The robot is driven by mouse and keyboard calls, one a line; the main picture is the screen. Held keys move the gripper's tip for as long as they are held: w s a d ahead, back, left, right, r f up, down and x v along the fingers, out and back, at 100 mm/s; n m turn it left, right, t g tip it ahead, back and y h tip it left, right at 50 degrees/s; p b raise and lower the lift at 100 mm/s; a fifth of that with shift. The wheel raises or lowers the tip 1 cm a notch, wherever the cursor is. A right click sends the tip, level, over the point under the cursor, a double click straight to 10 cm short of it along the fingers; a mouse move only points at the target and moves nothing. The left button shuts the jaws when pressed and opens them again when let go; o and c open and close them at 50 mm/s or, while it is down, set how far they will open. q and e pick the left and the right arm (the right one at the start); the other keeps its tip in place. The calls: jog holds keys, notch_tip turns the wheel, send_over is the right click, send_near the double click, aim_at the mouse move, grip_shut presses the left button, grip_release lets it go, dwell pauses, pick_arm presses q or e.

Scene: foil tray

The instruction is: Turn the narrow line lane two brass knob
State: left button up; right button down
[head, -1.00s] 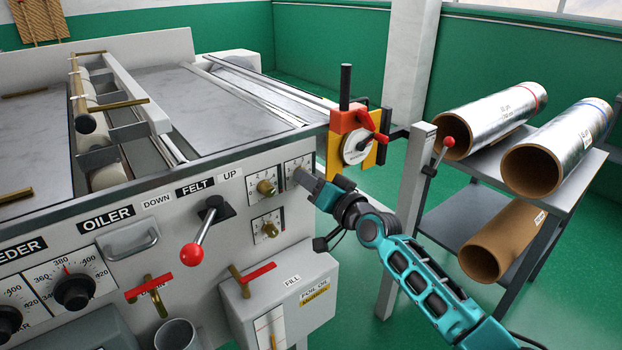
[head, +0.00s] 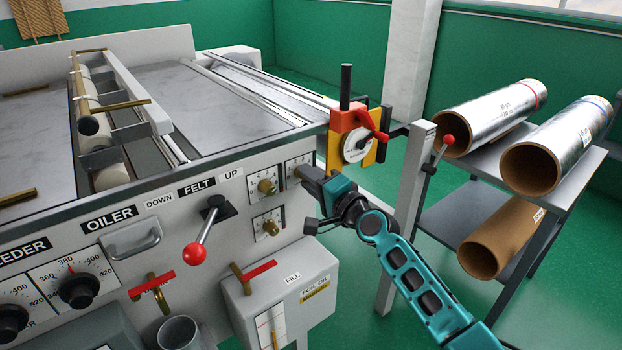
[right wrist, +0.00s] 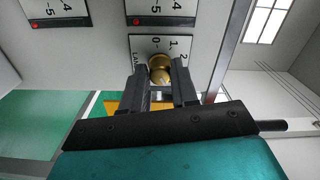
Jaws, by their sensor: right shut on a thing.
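My right gripper (head: 299,173) is at the upper right dial (head: 291,165) on the front panel of the machine, at its right end. In the right wrist view, the two dark fingers (right wrist: 160,82) are shut on a round brass knob (right wrist: 160,66). Its white dial plate (right wrist: 143,45) shows the marks 0, 1 and 2 and a label starting "LAN", the rest hidden by a finger. In the head view two more brass knobs show, one to the left (head: 267,186) and one below it (head: 270,227). My left gripper is not in view.
A red and yellow unit (head: 345,130) with a red handle stands just above the gripper. A grey post (head: 405,220) stands to the right. A red-ball lever (head: 196,253) sticks out at the left. Foil rolls (head: 490,118) lie on a rack at the right.

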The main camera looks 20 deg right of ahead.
dwell(0.5)
jog(key=c, duration=0.9)
grip_release()
jog(key=shift+o, duration=0.2)
jog(key=v, duration=1.3)
jog(key=s+a+f+n+g+h, duration=0.2)
jog(key=s+f+n+g, duration=0.1)
jog(key=s+f+n, duration=0.4)
jog(key=s+a+f+n+g+h, duration=0.2)
jog(key=s+f+n, duration=0.5)
jog(key=s+f, duration=0.6)
notch_tip(320, 180, down, 2)
jog(key=shift+a+f+g, duration=0.1)
jog(key=shift+a+g, duration=0.5)
jog(key=shift+a, duration=0.1)
